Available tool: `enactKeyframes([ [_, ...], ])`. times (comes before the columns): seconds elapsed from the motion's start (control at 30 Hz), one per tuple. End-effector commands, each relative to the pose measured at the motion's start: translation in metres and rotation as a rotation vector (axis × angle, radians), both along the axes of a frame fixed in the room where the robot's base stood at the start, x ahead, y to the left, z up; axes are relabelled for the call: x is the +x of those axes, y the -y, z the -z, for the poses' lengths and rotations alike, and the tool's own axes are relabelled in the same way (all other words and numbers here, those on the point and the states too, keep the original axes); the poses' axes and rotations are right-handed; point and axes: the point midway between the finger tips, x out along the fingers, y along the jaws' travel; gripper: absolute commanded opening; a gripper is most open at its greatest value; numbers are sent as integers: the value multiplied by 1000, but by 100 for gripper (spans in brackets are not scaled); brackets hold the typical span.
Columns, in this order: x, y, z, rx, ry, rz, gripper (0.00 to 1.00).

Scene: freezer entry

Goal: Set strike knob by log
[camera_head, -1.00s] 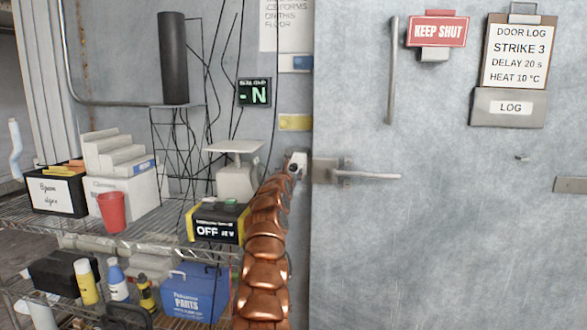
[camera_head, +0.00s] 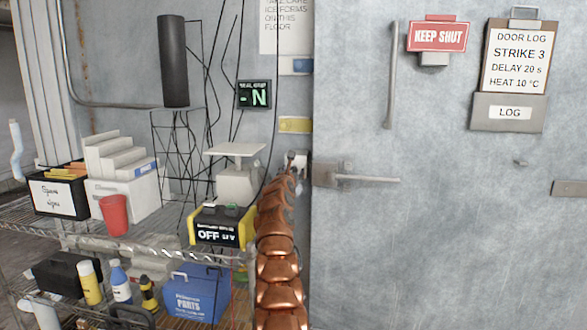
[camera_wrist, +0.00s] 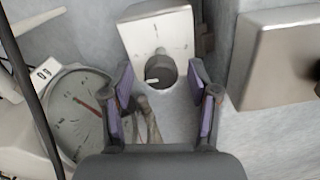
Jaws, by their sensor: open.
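The door log (camera_head: 516,58) hangs on the door under a clip and reads STRIKE 3, DELAY 20 s, HEAT 10 °C. The strike (camera_head: 299,160) is a small pale metal housing on the frame, left of the door handle, partly hidden by my arm. In the wrist view the housing (camera_wrist: 158,32) carries a round grey knob (camera_wrist: 161,70) with a white pointer mark. The mark points left and a little down. My gripper (camera_wrist: 162,82) is open, its purple-padded fingers on either side of the knob, with gaps showing. Scale markings around the knob are too small to read.
A metal latch box (camera_wrist: 285,58) stands close on the right in the wrist view. A round dial scale (camera_wrist: 78,112) stands on the left. The wire shelf (camera_head: 150,240) holds a yellow-black box (camera_head: 219,226) reading OFF, beside my arm. The door handle (camera_head: 368,179) juts out.

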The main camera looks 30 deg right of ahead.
Motion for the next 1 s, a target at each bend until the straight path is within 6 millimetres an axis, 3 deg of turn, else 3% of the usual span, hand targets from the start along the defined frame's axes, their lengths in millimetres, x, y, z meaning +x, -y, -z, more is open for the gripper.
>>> enactKeyframes([
  [0.5,14,15,-3,1,0,2,60],
  [0.97,16,15,-1,2,2,0,60],
  [1.0,16,15,0,2,1,0,56],
])
